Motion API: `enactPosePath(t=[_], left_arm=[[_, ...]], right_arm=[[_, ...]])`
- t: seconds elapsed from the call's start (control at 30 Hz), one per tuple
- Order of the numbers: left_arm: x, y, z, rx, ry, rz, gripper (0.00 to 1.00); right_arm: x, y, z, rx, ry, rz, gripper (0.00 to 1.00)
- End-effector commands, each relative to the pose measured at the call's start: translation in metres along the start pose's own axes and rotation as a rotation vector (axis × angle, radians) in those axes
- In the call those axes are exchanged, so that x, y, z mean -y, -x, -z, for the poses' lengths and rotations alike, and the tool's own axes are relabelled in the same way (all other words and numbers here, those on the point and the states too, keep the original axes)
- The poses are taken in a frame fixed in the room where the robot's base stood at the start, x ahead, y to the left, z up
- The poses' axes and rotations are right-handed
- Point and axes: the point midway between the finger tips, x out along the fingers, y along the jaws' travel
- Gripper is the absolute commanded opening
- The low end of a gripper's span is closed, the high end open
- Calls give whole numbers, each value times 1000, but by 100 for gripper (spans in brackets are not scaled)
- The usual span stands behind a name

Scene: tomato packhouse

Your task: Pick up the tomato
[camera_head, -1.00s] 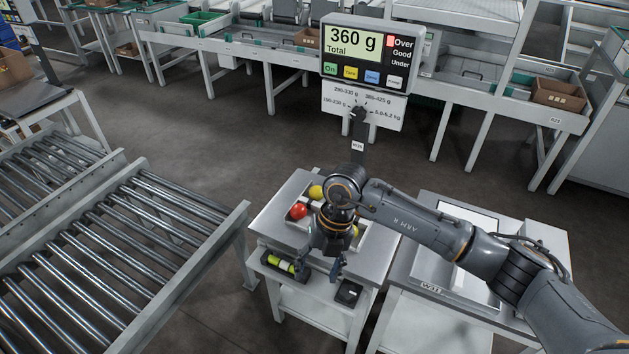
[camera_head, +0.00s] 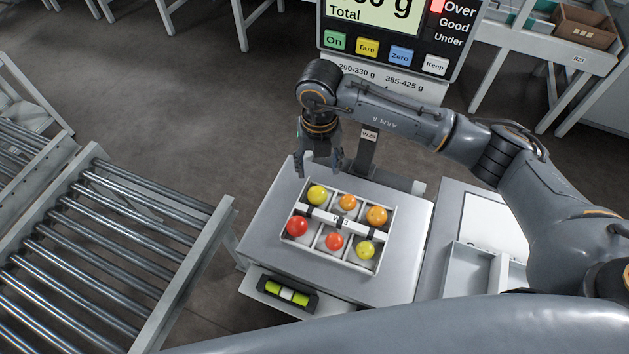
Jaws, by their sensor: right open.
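A white divided tray (camera_head: 288,242) with a handle bar across its middle sits on the scale's grey platform. It holds several tomatoes, one per compartment. In the back row are a yellow tomato (camera_head: 317,195), a small orange tomato (camera_head: 347,202) and a larger orange tomato (camera_head: 376,215). In the front row are a red tomato (camera_head: 297,226), a smaller red tomato (camera_head: 334,241) and a yellow-green tomato (camera_head: 365,250). My right gripper (camera_head: 319,171) is open and empty, pointing down above and behind the back-left yellow tomato. My left gripper is out of view.
The scale platform (camera_head: 270,225) has a post and a display (camera_head: 390,40) behind it. A roller conveyor (camera_head: 110,245) stands at left. A white side table with a bin (camera_head: 475,270) stands at right.

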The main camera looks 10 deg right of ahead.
Motion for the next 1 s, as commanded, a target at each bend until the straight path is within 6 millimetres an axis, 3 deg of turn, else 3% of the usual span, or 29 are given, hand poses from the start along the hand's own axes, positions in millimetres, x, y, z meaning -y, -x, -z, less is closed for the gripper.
enactPosePath(t=[0.1, 0.2, 0.37, 0.6, 0.8, 1.0], left_arm=[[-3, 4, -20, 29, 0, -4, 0], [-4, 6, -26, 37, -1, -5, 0], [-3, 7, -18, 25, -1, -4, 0], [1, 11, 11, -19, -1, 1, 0], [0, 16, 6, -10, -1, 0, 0], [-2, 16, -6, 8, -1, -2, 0]], right_arm=[[0, -25, 2, -6, -1, 2, 59], [0, -44, 1, -5, 0, 2, 59], [0, -66, 0, -2, 1, 1, 59], [0, -84, -1, -4, -1, 1, 59], [-1, -115, -4, -3, 1, 0, 59], [-1, -124, -5, 1, 1, -1, 59]])
